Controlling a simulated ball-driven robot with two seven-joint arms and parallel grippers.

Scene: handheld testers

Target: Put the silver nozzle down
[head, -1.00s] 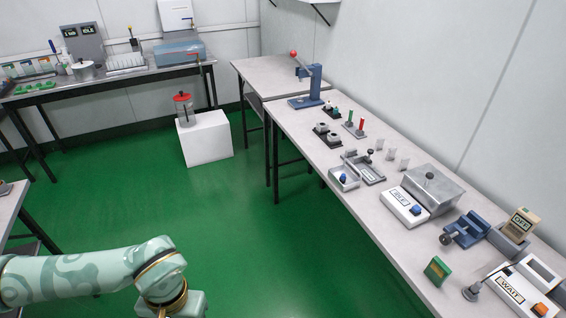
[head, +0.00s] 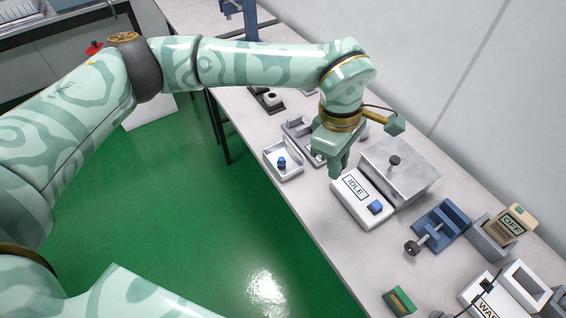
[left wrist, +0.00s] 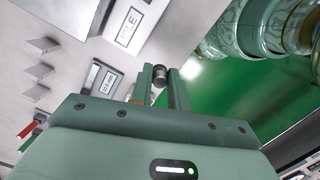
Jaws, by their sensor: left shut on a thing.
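The silver nozzle (left wrist: 160,75) shows in the left wrist view as a small dark-grey metal piece between my fingertips. My left gripper (head: 338,168) is shut on it; it also shows in the left wrist view (left wrist: 161,82). In the head view the gripper points down near the bench's front edge, by the white IDLE box (head: 348,188) and right of a small white tray (head: 291,174). The nozzle is hidden or too small to tell in the head view. My right gripper is out of view.
A blue knob (head: 281,162) is in the tray. A metal block (head: 405,170) stands behind the IDLE box. A blue vise (head: 440,224), a grey holder with an OFF tester (head: 512,224) and a green block (head: 399,300) are to the right. Green floor lies beyond the bench edge.

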